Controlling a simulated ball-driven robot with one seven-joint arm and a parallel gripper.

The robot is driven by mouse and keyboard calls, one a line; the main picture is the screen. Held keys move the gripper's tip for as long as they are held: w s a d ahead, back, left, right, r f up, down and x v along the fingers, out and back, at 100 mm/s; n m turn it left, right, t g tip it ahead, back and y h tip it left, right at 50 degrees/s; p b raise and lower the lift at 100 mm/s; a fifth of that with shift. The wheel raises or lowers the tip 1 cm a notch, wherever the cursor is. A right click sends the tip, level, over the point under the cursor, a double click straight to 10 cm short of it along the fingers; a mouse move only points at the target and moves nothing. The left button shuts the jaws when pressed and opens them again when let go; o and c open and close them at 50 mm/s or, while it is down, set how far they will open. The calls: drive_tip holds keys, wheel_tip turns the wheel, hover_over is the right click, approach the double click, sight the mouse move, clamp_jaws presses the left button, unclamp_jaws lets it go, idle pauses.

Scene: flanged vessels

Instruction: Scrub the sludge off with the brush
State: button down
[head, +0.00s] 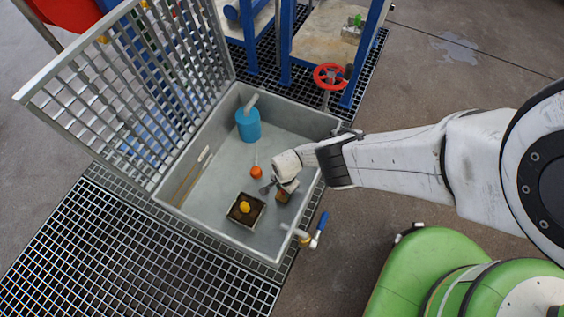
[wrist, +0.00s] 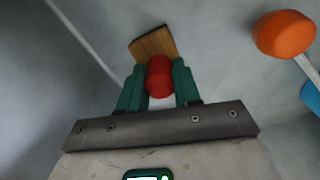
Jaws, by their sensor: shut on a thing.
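My gripper (wrist: 160,82) is shut on the red handle (wrist: 159,72) of the brush, between its green fingers. The brush's wooden block (wrist: 153,43) shows beyond the fingertips, tilted; in the head view the block (head: 283,197) sits low at the right side of the grey basin. A pale square-rimmed piece (head: 233,221) lies on the basin floor to the left of the brush. Dark brown sludge (head: 237,213) fills it, with a yellow knob in the middle. The brush is apart from it. The bristles are hidden.
A blue cylinder (head: 248,125) stands at the basin's back, with an orange ball (head: 256,172) on a thin rod before it. A pale-headed stick (head: 203,155) lies at the left wall. A raised grating lid (head: 130,85) borders the left; a blue-handled valve (head: 320,228) is at front right.

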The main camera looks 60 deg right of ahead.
drive_tip(key=shift+w+d, duration=0.1)
drive_tip(key=shift+d, duration=0.8)
drive_tip(key=shift+d, duration=0.1)
drive_tip(key=shift+w+d+f+b, duration=0.1)
drive_tip(key=shift+d+b, duration=0.55)
drive_tip(key=shift+d, duration=0.35)
drive_tip(key=shift+w+d+f+b, duration=0.1)
drive_tip(key=shift+d+b, duration=0.5)
drive_tip(key=shift+d, duration=0.7)
drive_tip(key=shift+d+r+p, duration=0.15)
drive_tip(key=shift+r+p, duration=0.4)
drive_tip(key=shift+r, duration=0.05)
wheel_tip(320, 180, up, 24)
drive_tip(key=p, duration=2.4)
drive_tip(key=shift+a, duration=0.35)
